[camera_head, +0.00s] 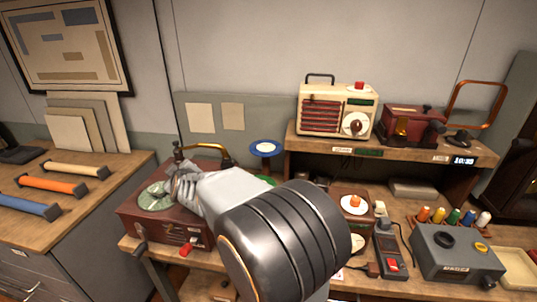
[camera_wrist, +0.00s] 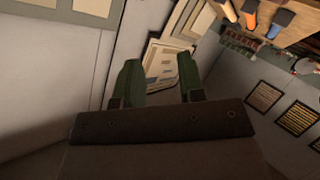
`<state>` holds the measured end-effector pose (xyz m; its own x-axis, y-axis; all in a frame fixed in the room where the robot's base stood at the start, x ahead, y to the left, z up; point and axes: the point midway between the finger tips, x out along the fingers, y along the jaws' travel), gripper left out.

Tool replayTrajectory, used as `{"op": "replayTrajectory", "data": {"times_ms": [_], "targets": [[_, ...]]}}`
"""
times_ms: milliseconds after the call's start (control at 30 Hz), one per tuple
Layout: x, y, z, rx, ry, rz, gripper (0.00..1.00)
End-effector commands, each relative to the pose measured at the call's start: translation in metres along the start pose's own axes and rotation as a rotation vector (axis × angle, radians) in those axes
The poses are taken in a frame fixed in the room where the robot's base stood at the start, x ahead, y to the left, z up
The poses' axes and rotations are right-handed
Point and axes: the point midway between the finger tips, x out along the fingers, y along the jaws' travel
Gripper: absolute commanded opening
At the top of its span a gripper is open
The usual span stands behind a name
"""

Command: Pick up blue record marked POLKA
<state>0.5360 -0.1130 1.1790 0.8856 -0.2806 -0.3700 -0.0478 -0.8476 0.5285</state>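A blue disc with a pale centre (camera_head: 266,148) shows in the head view behind my arm, just left of the wooden shelf. It looks like the blue record, but no POLKA marking can be read. A green disc (camera_head: 266,180) is partly visible below it, mostly covered by my arm. My gripper (camera_wrist: 157,80) shows in the wrist view with its two dark green fingers apart and nothing between them. In the head view my arm hides most of the gripper, which lies to the left of the blue disc. The blue disc does not show in the wrist view.
A dark red record player (camera_head: 165,225) with a green marbled disc sits beneath my arm. A cream radio (camera_head: 337,111) and a red box (camera_head: 410,124) stand on the shelf. A grey box (camera_head: 455,254) and several thread spools are at right. Bars lie on the left counter (camera_head: 100,207).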

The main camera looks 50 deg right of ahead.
Motion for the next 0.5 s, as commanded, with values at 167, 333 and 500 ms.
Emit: {"op": "replayTrajectory", "data": {"times_ms": [167,333,500], "targets": [[0.066,0.072,0.075,-0.250,-0.178,0.429,0.36],[0.079,0.114,0.145,-0.463,-0.480,0.686,0.36],[0.075,0.130,0.188,-0.595,-0.718,0.791,0.36]]}}
